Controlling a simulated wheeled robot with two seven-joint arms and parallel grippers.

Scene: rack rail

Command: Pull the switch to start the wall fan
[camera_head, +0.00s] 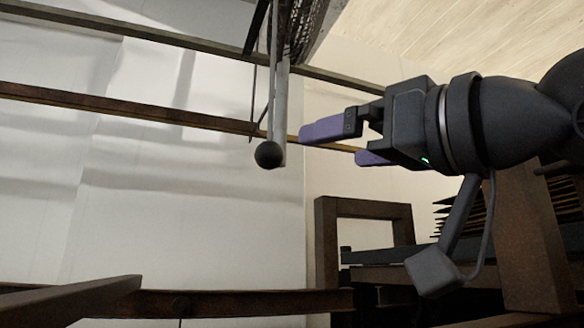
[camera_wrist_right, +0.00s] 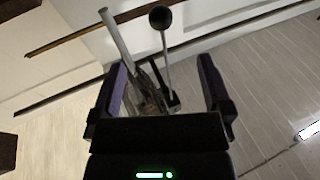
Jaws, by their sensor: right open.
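The switch shows as a thin rod ending in a black ball (camera_head: 268,154), hanging down at the top middle of the head view. A pale grey bar (camera_head: 282,100) hangs beside the rod. In the right wrist view the black ball (camera_wrist_right: 160,17) and its rod lie between the finger lines, with the ball beyond the fingertips. My right gripper (camera_head: 334,146) is open and empty, to the right of the ball and apart from it in the head view. Its purple fingers point left. A dark mesh (camera_head: 304,28) at the top may belong to the fan. My left gripper is out of view.
Rusty rails (camera_head: 130,108) cross the pale wall behind the switch. A brown frame (camera_head: 362,208) and dark racks stand at the lower right. A brown beam (camera_head: 240,302) runs along the bottom. The space left of and below the ball looks clear.

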